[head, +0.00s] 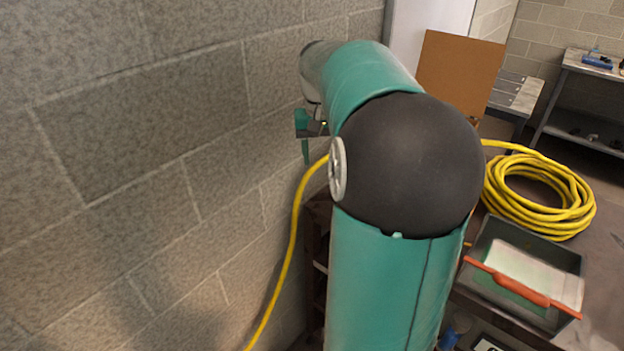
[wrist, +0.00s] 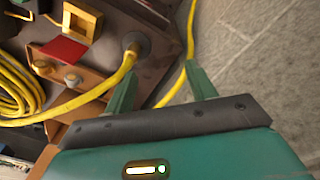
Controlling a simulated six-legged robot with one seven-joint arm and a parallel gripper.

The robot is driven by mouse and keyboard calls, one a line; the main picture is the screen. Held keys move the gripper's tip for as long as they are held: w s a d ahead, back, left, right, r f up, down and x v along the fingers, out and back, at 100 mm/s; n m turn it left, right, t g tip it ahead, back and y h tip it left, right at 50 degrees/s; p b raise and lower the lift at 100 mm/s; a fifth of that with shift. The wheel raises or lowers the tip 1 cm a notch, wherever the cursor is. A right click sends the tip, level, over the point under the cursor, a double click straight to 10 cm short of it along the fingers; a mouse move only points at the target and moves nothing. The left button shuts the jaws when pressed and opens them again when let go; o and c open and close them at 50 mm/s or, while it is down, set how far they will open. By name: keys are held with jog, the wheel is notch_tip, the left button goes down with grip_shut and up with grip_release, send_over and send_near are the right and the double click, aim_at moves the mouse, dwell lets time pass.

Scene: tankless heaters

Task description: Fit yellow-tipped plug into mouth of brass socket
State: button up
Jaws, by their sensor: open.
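My gripper (wrist: 160,72) is open, its two green fingers apart with a yellow cable passing in the gap between them in the picture. I cannot tell whether the cable touches them. In the head view my gripper (head: 304,140) shows small beside the block wall, partly hidden by my arm. In the wrist view a yellow cable end (wrist: 131,52) meets a round dark fitting (wrist: 141,43) on a brown unit. I cannot tell for certain which part is the brass socket or the yellow-tipped plug.
The grey block wall (head: 130,190) stands close on the left. A coil of yellow cable (head: 545,215) and a dark tray (head: 510,310) with an orange-handled tool lie at the right. In the wrist view a red block (wrist: 62,50) and a brass-coloured frame (wrist: 68,20) sit on the unit.

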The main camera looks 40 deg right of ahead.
jog(key=shift+m+y, duration=0.4)
jog(key=shift+m, duration=0.3)
jog(key=s+d, duration=0.1)
jog(key=d, duration=0.1)
jog(key=s+d, duration=0.1)
jog(key=d, duration=0.1)
jog(key=s+d+f, duration=0.1)
jog(key=d, duration=0.1)
jog(key=shift+d, duration=0.4)
jog(key=shift+s+f, duration=0.15)
jog(key=shift+f, duration=0.2)
notch_tip(320, 180, down, 7)
jog(key=shift+s+f, duration=0.1)
jog(key=shift+d+f, duration=0.2)
jog(key=shift+f, duration=1.25)
jog(key=shift+d+f, duration=0.15)
jog(key=shift+f, duration=1.3)
jog(key=c, duration=1.2)
jog(key=shift+o, duration=0.2)
jog(key=shift+r, duration=0.1)
